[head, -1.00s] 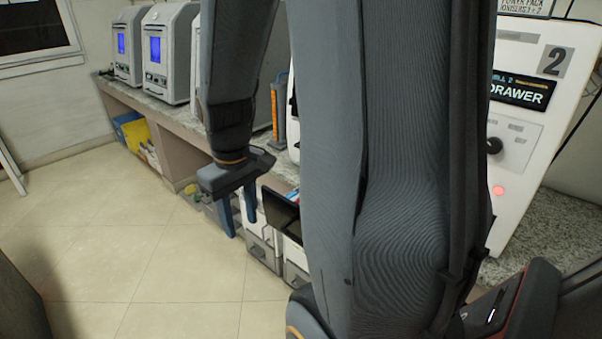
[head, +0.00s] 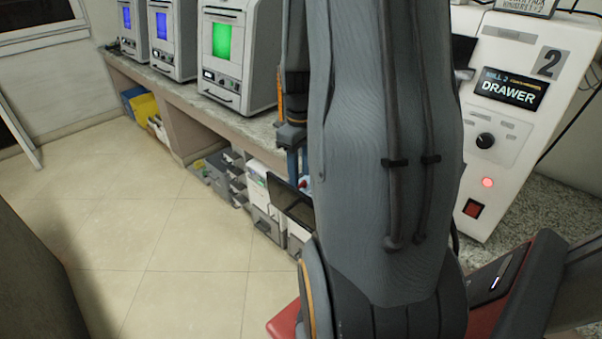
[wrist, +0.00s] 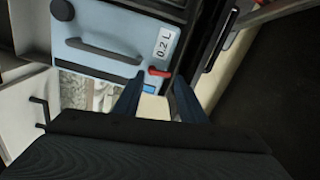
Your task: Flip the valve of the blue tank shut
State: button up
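In the wrist view a pale blue tank front (wrist: 118,28) fills the upper middle, with a dark bar handle and a white "0.2 L" label. A small red valve lever (wrist: 160,72) sits at its lower right edge, below the label. My gripper (wrist: 157,92) is open and empty. Its two blue fingers point at the red lever, which appears just beyond and between the tips. I cannot tell whether they touch. In the head view my arm hides most of the gripper (head: 297,160) and the tank.
A long counter (head: 185,108) carries several grey machines; the nearest (head: 236,55) has a green screen. Boxes and drawers (head: 262,205) stand under the counter. A white "DRAWER" cabinet (head: 520,50) is at right. The tiled floor (head: 175,240) at left is clear.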

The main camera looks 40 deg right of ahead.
jog(key=shift+f, duration=0.85)
jog(key=c, duration=0.8)
jog(key=shift+w+m+p, duration=0.2)
jog(key=shift+m+p, duration=0.4)
jog(key=shift+m, duration=0.4)
jog(key=o, duration=0.8)
